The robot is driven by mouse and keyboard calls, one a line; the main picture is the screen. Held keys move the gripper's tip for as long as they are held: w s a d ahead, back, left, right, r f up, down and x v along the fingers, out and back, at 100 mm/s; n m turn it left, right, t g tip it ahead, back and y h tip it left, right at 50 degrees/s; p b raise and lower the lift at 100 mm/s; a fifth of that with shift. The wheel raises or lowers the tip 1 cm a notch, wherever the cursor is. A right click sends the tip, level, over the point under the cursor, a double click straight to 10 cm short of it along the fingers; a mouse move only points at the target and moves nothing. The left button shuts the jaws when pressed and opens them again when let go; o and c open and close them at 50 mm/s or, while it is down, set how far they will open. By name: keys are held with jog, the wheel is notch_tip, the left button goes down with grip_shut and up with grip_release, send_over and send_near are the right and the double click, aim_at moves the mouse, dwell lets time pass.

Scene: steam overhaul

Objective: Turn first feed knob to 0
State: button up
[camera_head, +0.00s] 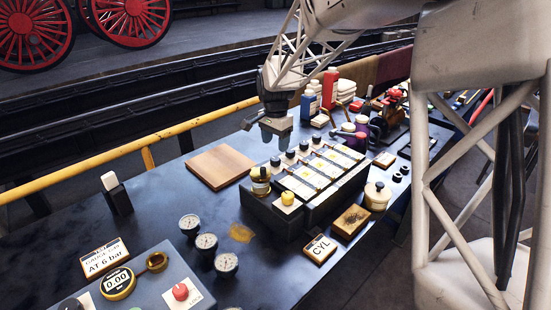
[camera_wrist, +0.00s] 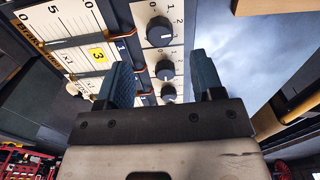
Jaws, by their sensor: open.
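A dark box with pale scale cards (camera_head: 298,188) stands on the bench in the head view, with a row of black knobs (camera_head: 290,156) along its far side. In the wrist view several black knobs show on a white strip numbered 0, 1, 2: an upper one (camera_wrist: 159,31), a middle one (camera_wrist: 165,71) and a lower one (camera_wrist: 168,93). My gripper (camera_head: 275,135) is open above the far side of the box. In the wrist view its fingers (camera_wrist: 160,66) stand left and right of the middle knob, apart from it. I cannot tell which knob is the first feed knob.
A wooden board (camera_head: 220,166) lies left of the box. A brass-and-black bottle (camera_head: 261,182) and a yellow knob (camera_head: 287,197) sit at its near-left end. Gauges (camera_head: 206,242) stand nearer. Red and white bottles (camera_head: 330,88) stand behind my gripper.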

aim_at(275, 159)
jog(key=shift+f, duration=3.3)
jog(key=shift+c, duration=0.3)
jog(key=c, duration=0.9)
jog(key=shift+o, duration=0.2)
